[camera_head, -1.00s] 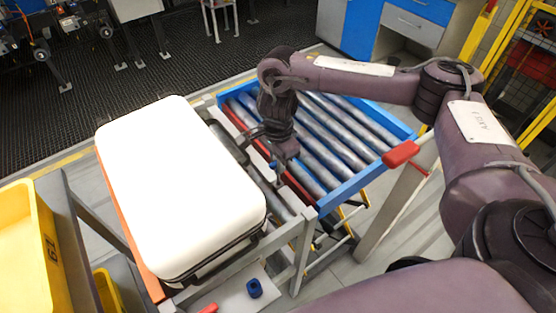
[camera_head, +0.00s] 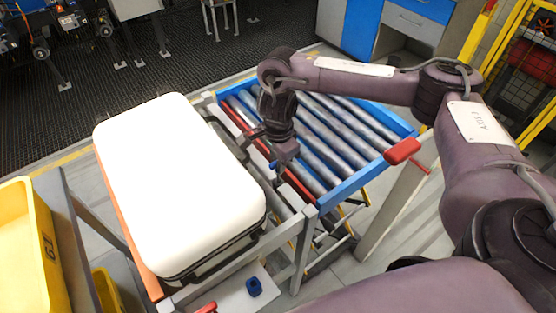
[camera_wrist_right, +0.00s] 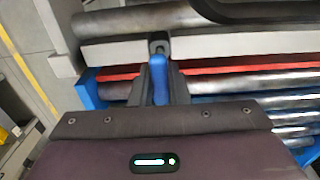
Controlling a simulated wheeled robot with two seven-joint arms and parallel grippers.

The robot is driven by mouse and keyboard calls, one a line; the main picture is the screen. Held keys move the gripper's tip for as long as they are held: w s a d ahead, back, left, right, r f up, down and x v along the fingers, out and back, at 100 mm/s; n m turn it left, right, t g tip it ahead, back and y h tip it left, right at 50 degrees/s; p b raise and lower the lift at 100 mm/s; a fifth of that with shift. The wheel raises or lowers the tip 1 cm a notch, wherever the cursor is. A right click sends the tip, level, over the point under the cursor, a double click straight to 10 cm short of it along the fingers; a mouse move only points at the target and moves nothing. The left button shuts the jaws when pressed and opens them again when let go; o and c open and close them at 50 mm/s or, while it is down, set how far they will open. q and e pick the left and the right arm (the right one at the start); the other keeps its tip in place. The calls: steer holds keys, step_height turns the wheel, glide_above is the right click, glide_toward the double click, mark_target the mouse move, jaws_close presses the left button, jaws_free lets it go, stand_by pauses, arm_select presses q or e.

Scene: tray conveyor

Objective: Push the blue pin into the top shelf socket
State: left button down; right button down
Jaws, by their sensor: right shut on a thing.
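The blue pin (camera_wrist_right: 159,80) lies between the fingers of my right gripper (camera_wrist_right: 160,88) in the right wrist view, and they are shut on it. Its far end meets a dark rounded fitting (camera_wrist_right: 158,46) at the pale rail. The fitting looks like the socket, but I cannot tell how deep the pin sits. In the head view my right gripper (camera_head: 279,172) is low at the rail between the white case and the roller conveyor. My left gripper is not in view.
The white case (camera_head: 180,185) stands close left of the gripper. The roller conveyor (camera_head: 350,197) with its blue frame lies to the right. A blue fitting (camera_head: 254,287) sits on a lower plate. A yellow bin (camera_head: 28,250) is at far left.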

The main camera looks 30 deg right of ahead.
steer(key=shift+f+b, duration=1.85)
steer(key=shift+f, duration=0.4)
steer(key=c, duration=1.3)
jaws_free()
steer(key=shift+r, duration=0.1)
step_height(320, 180, up, 8)
steer(key=shift+f+p, duration=0.15)
steer(key=shift+p, duration=0.65)
